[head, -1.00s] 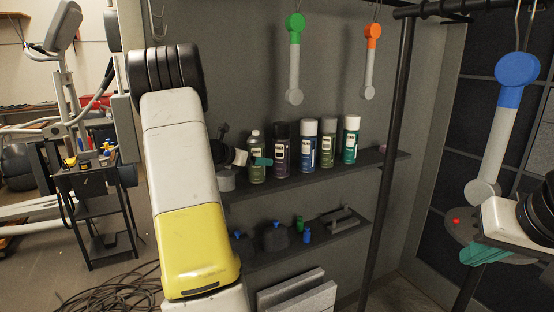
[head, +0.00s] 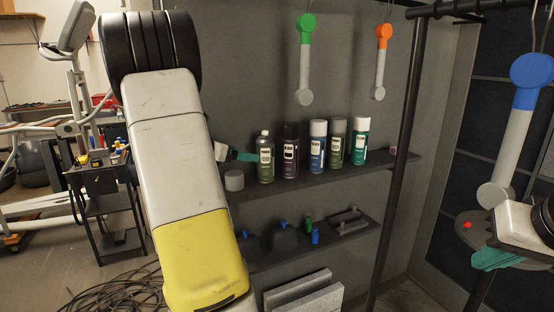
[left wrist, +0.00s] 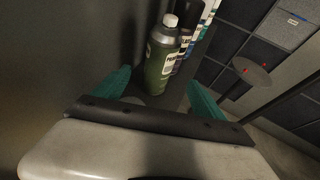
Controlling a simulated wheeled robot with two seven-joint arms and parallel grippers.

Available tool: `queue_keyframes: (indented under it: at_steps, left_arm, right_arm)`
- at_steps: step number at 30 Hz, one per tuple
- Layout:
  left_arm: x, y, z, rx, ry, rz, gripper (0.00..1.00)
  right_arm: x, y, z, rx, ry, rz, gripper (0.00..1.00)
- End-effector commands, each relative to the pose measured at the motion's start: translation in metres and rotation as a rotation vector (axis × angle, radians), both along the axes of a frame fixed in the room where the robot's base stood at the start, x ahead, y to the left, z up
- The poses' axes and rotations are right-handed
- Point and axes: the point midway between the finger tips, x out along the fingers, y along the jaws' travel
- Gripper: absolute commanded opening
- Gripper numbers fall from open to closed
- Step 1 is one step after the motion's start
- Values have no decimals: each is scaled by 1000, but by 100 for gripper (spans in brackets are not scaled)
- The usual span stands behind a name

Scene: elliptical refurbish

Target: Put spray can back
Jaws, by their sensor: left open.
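A row of spray cans stands upright on the upper dark shelf (head: 300,182). The leftmost, a dark green spray can (head: 265,160) with a pale top, also shows in the left wrist view (left wrist: 160,68). My left gripper (head: 238,155) is to its left in the head view, mostly hidden behind my arm, with a small gap to the can. In the left wrist view my left gripper (left wrist: 158,80) has its teal fingers spread, with the green can ahead between them. My right gripper (head: 492,258) is at the right edge; its teal fingers are seen side-on, their gap unclear.
Black, blue, olive and teal-green cans stand to the right. A grey cylinder (head: 234,181) is on the shelf left of the green can. A lower shelf (head: 335,240) holds small items. A dark upright post (head: 398,165) stands right of the cans. Green-ended (head: 304,60) and orange-ended (head: 381,62) tools hang above.

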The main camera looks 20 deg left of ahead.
Motion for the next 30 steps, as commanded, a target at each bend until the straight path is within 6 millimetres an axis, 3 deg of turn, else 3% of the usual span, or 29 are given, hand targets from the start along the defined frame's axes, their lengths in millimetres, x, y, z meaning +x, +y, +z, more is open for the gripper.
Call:
queue_keyframes:
  at_steps: [2,4,7,9,12,15,18,21,25,30]
  left_arm:
    - [-3,-15,6,35,-1,-42,81]
    - [-7,-47,13,119,0,-135,81]
    - [-26,-124,25,346,-15,-375,81]
    - [-55,-185,30,571,-50,-603,81]
    - [-108,-252,28,922,-136,-935,81]
    - [-162,-292,22,1278,-256,-1244,81]
    - [-205,-309,14,1605,-385,-1496,81]
    - [-232,-312,8,1868,-494,-1673,81]
    - [-248,-312,4,2076,-579,-1799,81]
    - [-252,-310,3,2146,-603,-1842,81]
  right_arm:
    - [0,0,0,0,0,0,0]
    - [0,0,0,0,0,0,0]
    - [0,0,0,0,0,0,0]
    - [0,0,0,0,0,0,0]
    - [0,0,0,0,0,0,0]
    - [0,0,0,0,0,0,0]
    - [0,0,0,0,0,0,0]
    - [0,0,0,0,0,0,0]
    - [0,0,0,0,0,0,0]
    - [0,0,0,0,0,0,0]
